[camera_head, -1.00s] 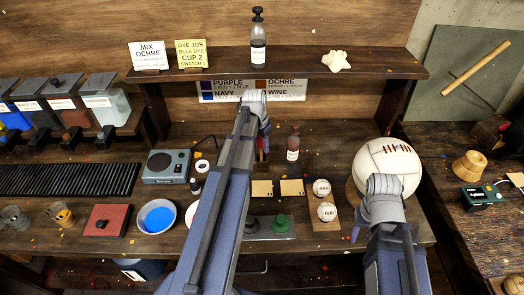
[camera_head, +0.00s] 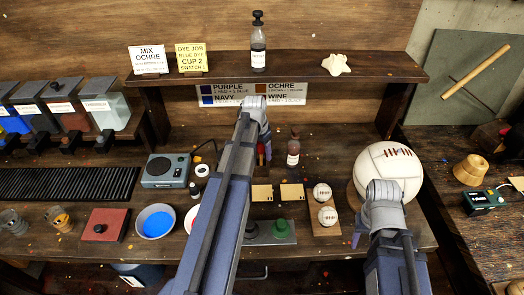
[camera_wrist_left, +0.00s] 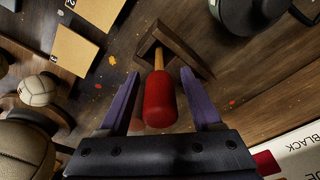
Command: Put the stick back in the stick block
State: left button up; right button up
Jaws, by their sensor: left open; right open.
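The stick (camera_wrist_left: 160,100), with a thick red head and a pale wooden shaft, shows in the left wrist view. Its shaft end meets the dark wooden stick block (camera_wrist_left: 187,50); whether it is seated in the block I cannot tell. My left gripper (camera_wrist_left: 158,74) is open, its two purple fingers on either side of the stick, with gaps visible between them and the red head. In the head view my left arm mostly hides the stick and block. My right gripper (camera_head: 357,236) is at the bench's front right, below the large white ball; its fingers are partly hidden.
A dark red-brown bottle (camera_head: 293,150) stands right of my left gripper. Two small balls (camera_head: 322,192) rest on a wooden board, near tan cards (camera_head: 262,193). The large ball (camera_head: 388,172) is beside my right arm. A shelf (camera_head: 290,75) crosses behind.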

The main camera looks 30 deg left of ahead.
pick_arm(q)
jog(key=shift+r, duration=0.15)
jog(key=r+p, duration=0.4)
jog(key=s+r+p, duration=0.1)
jog(key=r+p, duration=0.7)
jog(key=shift+s+a, duration=0.2)
jog(key=shift+s, duration=0.2)
jog(key=s+d, duration=0.5)
jog(key=d, duration=0.5)
jog(key=s+d+g+y, duration=0.1)
jog(key=s+d, duration=0.4)
jog(key=d, duration=0.5)
jog(key=s+d+g, duration=0.1)
jog(key=s+d, duration=0.4)
jog(key=d, duration=0.5)
jog(key=shift+s+d+m+y, duration=0.15)
jog(key=shift+d+m+y, duration=0.15)
jog(key=shift+d+m, duration=0.1)
jog(key=shift+f, duration=0.15)
notch_tip(320, 180, down, 10)
jog(key=b, duration=1)
